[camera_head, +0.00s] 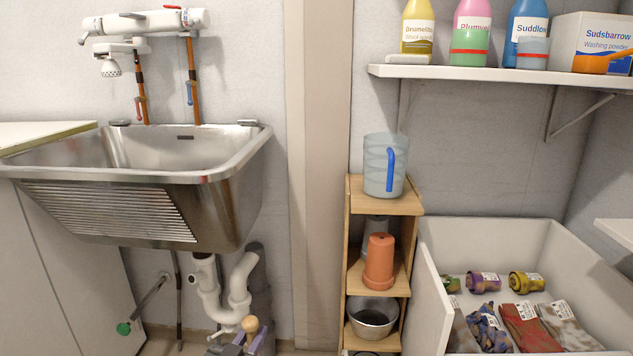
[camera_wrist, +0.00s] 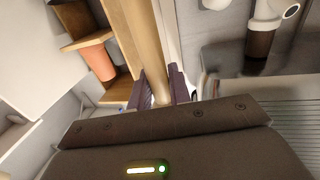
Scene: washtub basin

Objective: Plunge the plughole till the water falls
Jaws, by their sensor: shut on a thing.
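The steel washtub basin (camera_head: 228,163) hangs on the wall at the left in the head view. Its front wall hides its floor, so I see neither the plughole nor any water. My gripper (camera_head: 245,339) is low in the head view, below the basin and in front of the white waste pipe. In the wrist view its two purple fingers (camera_wrist: 161,88) are shut on a pale wooden handle (camera_wrist: 153,55), which runs between them. The handle's rounded end (camera_head: 251,325) shows beside the fingers in the head view. No plunger cup shows in either view.
White waste pipes (camera_head: 238,290) hang under the basin. A wooden shelf stand (camera_head: 357,193) right of the wall post holds a jug (camera_head: 378,165), an orange pot (camera_head: 379,262) and a metal bowl (camera_head: 371,319). A white bin (camera_head: 433,280) stands at the right, below a bottle shelf (camera_head: 450,73).

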